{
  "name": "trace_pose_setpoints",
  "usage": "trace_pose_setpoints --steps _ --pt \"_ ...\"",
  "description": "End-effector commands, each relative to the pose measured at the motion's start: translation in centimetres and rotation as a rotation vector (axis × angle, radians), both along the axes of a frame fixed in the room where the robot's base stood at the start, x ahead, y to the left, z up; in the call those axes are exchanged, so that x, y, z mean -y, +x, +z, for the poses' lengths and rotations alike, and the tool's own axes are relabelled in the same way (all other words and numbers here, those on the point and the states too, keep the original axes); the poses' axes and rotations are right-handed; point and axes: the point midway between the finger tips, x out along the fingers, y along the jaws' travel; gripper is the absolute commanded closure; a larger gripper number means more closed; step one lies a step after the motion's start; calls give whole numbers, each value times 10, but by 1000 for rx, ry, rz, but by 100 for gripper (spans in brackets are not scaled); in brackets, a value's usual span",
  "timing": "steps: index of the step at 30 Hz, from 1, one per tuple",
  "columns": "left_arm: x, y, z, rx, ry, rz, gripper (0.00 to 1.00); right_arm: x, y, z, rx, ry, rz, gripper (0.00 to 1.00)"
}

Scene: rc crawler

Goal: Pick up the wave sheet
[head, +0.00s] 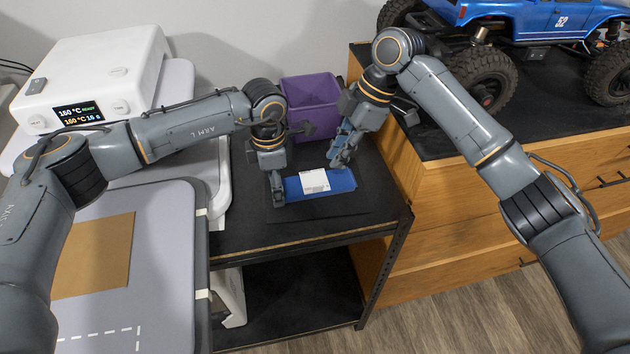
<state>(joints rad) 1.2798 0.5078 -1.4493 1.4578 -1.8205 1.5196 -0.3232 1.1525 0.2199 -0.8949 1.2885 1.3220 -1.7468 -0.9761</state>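A flat blue piece (341,179) with a white label lies on a black-topped side table; it looks like the wave sheet. No wave pattern can be made out at this size. My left gripper (278,196) points down at the blue piece's left end, touching or very close to it. My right gripper (340,158) points down at its far edge, right of the label, and hides a little of that edge. The finger gaps are too small to make out on either gripper.
A purple bin (312,92) stands behind the grippers on the black table (262,233). A white heat press (95,70) and a grey platen with a brown sheet (97,255) are at left. A wooden drawer cabinet (430,200) at right carries a blue RC crawler (530,20).

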Motion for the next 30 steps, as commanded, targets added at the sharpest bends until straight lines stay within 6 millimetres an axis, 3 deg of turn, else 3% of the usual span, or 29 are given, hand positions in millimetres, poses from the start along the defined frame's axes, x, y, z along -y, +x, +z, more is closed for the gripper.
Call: trace_pose_setpoints --steps 3,11,19,29,30 --pt "-1 0 -1 0 1 1 68 -8 -3 -19 -1 2 0 86" --pt "-1 0 -1 -1 2 1 68 -15 -5 -39 0 1 -1 86" --pt "-1 0 -1 -2 2 1 68 -27 -7 -76 0 2 -2 86" --pt "-1 0 -1 -2 2 1 68 -30 -7 -84 0 2 -3 86" --pt "-1 0 -1 -2 2 1 68 -30 -7 -84 0 2 -3 92"
